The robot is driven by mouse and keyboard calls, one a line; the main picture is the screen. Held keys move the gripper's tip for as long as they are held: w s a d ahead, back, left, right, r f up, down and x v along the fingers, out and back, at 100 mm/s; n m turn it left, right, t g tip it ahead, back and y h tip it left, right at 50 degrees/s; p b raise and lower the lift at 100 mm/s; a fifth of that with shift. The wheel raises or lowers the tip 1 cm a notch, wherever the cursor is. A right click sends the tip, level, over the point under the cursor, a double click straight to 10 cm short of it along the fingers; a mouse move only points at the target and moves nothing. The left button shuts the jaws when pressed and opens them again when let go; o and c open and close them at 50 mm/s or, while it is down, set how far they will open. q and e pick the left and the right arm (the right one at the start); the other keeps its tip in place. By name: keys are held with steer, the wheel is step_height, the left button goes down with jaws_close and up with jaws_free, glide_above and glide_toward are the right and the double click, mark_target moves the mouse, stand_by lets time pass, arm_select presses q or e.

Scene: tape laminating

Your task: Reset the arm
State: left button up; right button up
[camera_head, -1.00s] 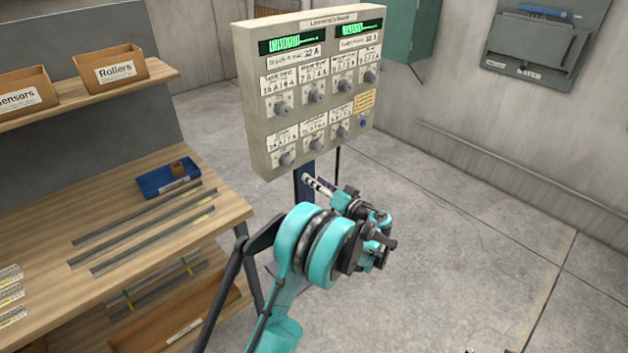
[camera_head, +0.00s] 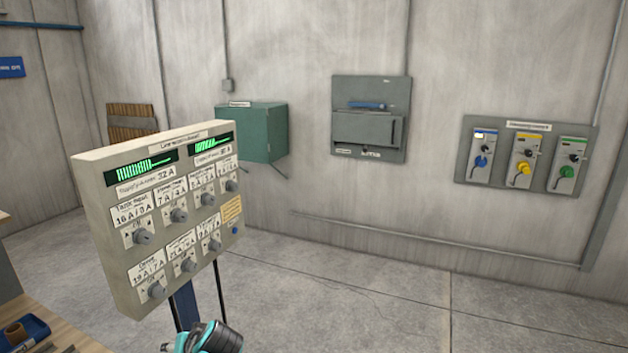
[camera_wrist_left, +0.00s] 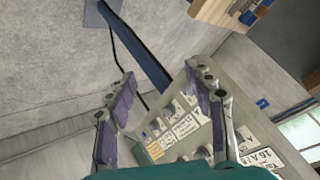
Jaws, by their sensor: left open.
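My left gripper (camera_wrist_left: 160,90) is open in the left wrist view, with its two fingers spread apart and nothing between them. Beyond the fingers in that view is the beige control panel (camera_wrist_left: 238,112), seen tilted, with its labels and knobs partly behind the right finger. In the head view the same control panel (camera_head: 120,277) stands upright on a post at the left, with two green displays and several grey knobs. A small teal and black part of my arm shows at the bottom edge, below the panel. My right gripper is not in view.
A green wall cabinet (camera_head: 262,135), a grey wall box (camera_head: 365,131) and a board (camera_head: 500,180) with blue, yellow and green knobs are on the back wall. A workbench with a blue tray (camera_head: 30,330) is at lower left. The floor (camera_head: 380,300) is clear.

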arm_select(q)
steer(key=s+d+f+m+h, duration=0.1)
steer(key=s+d+f+h, duration=0.1)
steer(key=s+d, duration=0.4)
steer(key=s+d+f+m+t+h, duration=0.1)
steer(key=s+d+h, duration=0.4)
steer(key=s, duration=0.6)
steer(key=shift+d+f, duration=0.35)
steer(key=shift+f, duration=0.15)
stand_by(0.5)
